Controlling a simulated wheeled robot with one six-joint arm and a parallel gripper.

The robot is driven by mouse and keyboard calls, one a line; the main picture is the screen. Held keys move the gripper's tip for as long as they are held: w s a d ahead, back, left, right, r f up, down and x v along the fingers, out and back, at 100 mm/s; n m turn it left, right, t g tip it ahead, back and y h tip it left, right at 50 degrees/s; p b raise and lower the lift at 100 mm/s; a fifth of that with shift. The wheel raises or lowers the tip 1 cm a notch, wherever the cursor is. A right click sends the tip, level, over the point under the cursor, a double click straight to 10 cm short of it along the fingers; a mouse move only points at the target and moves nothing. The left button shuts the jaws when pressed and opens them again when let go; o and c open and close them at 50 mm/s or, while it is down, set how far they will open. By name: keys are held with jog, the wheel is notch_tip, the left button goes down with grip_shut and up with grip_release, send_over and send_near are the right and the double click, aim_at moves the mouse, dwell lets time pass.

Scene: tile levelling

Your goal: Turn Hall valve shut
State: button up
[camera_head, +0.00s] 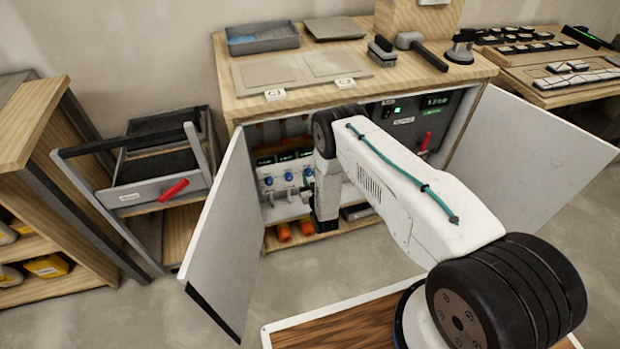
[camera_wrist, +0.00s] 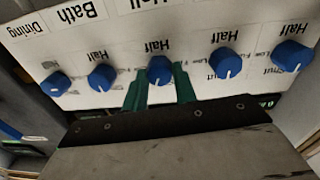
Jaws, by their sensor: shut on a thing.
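Blue valve knobs stand in a row on a white panel (camera_wrist: 120,40) in the wrist view. The two green fingers of my gripper (camera_wrist: 160,90) stand on either side of the middle knob (camera_wrist: 160,68), shut on it. Its white mark points down in the picture. The label above it is cut off and seems to read Hall; "Half" is printed upside down beside it. Neighbouring knobs (camera_wrist: 102,77) (camera_wrist: 224,63) are free. In the camera_head view, my gripper (camera_head: 308,190) reaches the panel inside the open cabinet, and my arm hides part of the row.
The cabinet doors stand open at left (camera_head: 222,230) and right (camera_head: 530,160), flanking my arm. Orange items (camera_head: 284,232) lie on the shelf below the panel. A red lever (camera_head: 426,141) is at the right inside. Tools and trays sit on the cabinet top.

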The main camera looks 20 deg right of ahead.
jog(key=n, duration=0.5)
jog(key=shift+n, duration=0.4)
dwell(0.4)
jog(key=o, duration=1)
jog(key=s, duration=0.8)
jog(key=shift+a+f, duration=0.15)
